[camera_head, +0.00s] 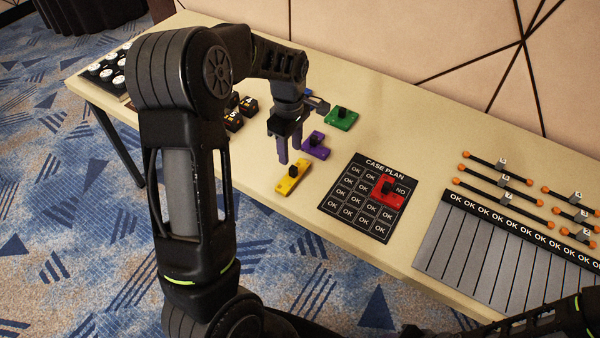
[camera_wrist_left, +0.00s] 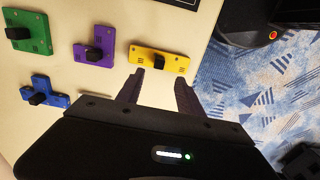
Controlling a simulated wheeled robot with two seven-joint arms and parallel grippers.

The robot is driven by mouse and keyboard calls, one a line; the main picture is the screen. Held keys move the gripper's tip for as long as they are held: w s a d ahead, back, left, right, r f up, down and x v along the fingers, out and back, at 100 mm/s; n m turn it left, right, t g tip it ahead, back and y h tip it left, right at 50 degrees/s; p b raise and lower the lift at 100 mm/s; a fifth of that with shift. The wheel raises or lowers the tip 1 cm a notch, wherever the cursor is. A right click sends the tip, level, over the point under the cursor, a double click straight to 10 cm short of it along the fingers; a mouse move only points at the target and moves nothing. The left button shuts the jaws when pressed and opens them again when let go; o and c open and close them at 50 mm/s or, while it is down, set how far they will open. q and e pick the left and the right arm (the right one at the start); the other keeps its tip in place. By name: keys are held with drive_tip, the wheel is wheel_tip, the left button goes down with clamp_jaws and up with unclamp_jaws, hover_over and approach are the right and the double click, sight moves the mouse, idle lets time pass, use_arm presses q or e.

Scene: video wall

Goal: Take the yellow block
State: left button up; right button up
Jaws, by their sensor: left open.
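The yellow block (camera_head: 291,181) lies on the table near its front edge. It is a flat bar with a black knob on top. In the left wrist view the yellow block (camera_wrist_left: 172,63) lies just beyond my left fingertips. My left gripper (camera_head: 290,155) is open and empty, fingers pointing down, above and behind the yellow block. The gap between its fingers (camera_wrist_left: 158,82) also shows in the left wrist view, with bare tabletop in it. My right gripper is not in view; a dark arm part of mine shows at the lower right.
A purple block (camera_head: 316,147) and a green block (camera_head: 341,119) lie behind the yellow one. A blue block (camera_wrist_left: 44,91) shows in the left wrist view. A red block (camera_head: 388,192) sits on the case plan board (camera_head: 340,208). Dark numbered cubes (camera_head: 234,121) stand to the left.

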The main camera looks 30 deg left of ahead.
sight(292, 167)
use_arm(q)
drive_tip(key=shift+w+d, duration=0.1)
drive_tip(key=shift+f, duration=1.3)
drive_tip(key=shift+f+p, duration=0.7)
drive_tip(key=shift+f, duration=1.9)
clamp_jaws()
